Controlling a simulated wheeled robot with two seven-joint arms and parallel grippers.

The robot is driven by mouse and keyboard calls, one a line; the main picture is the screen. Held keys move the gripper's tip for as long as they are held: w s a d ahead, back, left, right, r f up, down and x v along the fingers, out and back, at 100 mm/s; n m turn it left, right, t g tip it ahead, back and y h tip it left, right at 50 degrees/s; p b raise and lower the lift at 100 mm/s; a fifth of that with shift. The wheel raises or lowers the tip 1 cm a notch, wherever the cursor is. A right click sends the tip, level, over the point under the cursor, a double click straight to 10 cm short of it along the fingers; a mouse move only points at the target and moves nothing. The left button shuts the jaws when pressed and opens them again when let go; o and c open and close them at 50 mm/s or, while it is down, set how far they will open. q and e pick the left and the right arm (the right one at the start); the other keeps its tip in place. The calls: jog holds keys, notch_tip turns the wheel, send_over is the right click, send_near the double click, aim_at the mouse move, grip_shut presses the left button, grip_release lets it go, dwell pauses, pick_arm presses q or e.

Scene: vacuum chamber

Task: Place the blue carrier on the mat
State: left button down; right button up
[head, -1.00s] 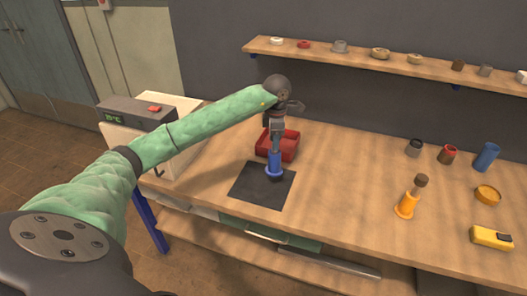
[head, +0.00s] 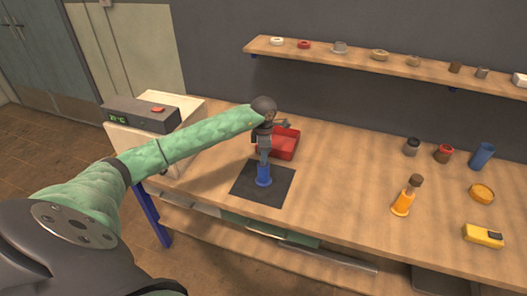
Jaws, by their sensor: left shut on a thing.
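The blue carrier (head: 264,177) is upright, over the middle of the dark square mat (head: 248,192) on the wooden bench. My left gripper (head: 264,161) reaches down from above and is shut on the carrier's upper part, hiding its top. The carrier's base looks at or very near the mat; I cannot tell whether it touches. My right gripper is not in view.
A red tray (head: 288,145) stands just behind the mat. A control box (head: 141,112) is at left. The bench between mat and orange carrier is clear.

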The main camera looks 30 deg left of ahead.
pick_arm(q)
jog(key=shift+f, duration=0.15)
jog(key=shift+f, duration=0.1)
jog(key=c, duration=1.1)
grip_release()
jog(key=shift+o, duration=0.9)
